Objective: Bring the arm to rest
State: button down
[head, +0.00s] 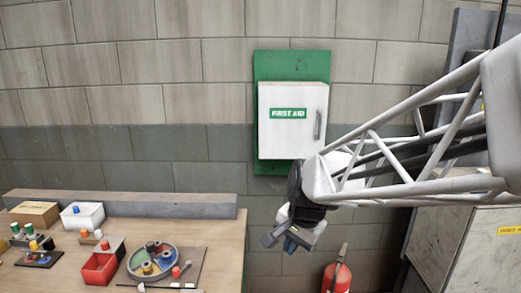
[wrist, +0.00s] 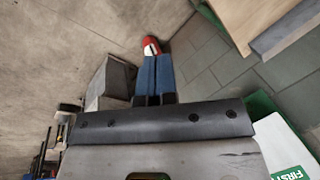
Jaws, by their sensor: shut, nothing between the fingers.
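My gripper (head: 280,245) hangs at the end of my white lattice arm, in front of the wall, below the first aid cabinet and right of the table. In the wrist view its two blue fingers (wrist: 154,62) lie side by side, closed together with nothing between them. The gripper is in free air, apart from the table and the cabinet.
A white first aid cabinet (head: 292,128) hangs on a green board. A wooden table (head: 215,258) at left holds a red bin (head: 99,269), a round divided tray (head: 134,268) and small coloured pieces. A fire extinguisher (head: 337,279) stands below my arm.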

jog(key=s+d+r+n+h, duration=0.1)
jog(key=s+d+n, duration=0.2)
jog(key=s, duration=0.6)
jog(key=s+d+n+h, duration=0.1)
jog(key=s+d+n, duration=0.3)
jog(key=s+d, duration=0.4)
jog(key=shift+s+d+r+t, duration=0.15)
jog(key=shift+s+r+t, duration=0.2)
jog(key=shift+s, duration=0.3)
jog(key=c, duration=1.8)
grip_release()
jog(key=shift+c, duration=0.2)
